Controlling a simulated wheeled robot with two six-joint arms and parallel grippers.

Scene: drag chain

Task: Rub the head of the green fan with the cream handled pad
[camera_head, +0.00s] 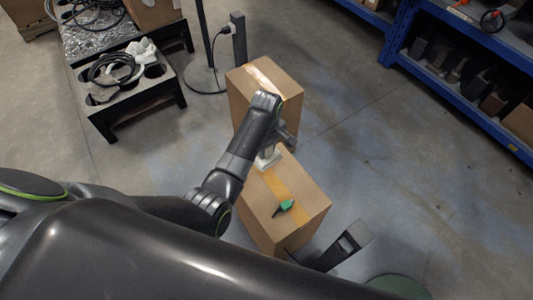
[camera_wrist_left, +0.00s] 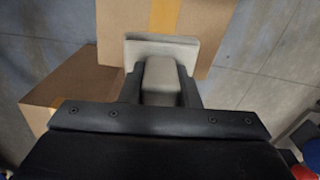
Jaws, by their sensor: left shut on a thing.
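My left gripper (camera_head: 272,148) is shut on the handle of the cream handled pad (camera_head: 267,161), above a cardboard box. In the left wrist view, the left gripper (camera_wrist_left: 159,92) has a finger on each side of the pad's blocky handle, and the pad's flat plate (camera_wrist_left: 192,50) lies beyond the fingertips. I cannot tell whether the plate touches the box. A green disc (camera_head: 400,286) at the bottom right may be part of the green fan, but I cannot tell which part. No fan head is clearly visible. My right gripper is not in view.
Two cardboard boxes (camera_head: 300,190) (camera_head: 240,95) stand close together, the nearer one with a small green item (camera_head: 284,207) on top. A dark post (camera_head: 347,245) stands to its right. A black table (camera_head: 120,100) and blue shelving (camera_head: 450,95) flank open floor.

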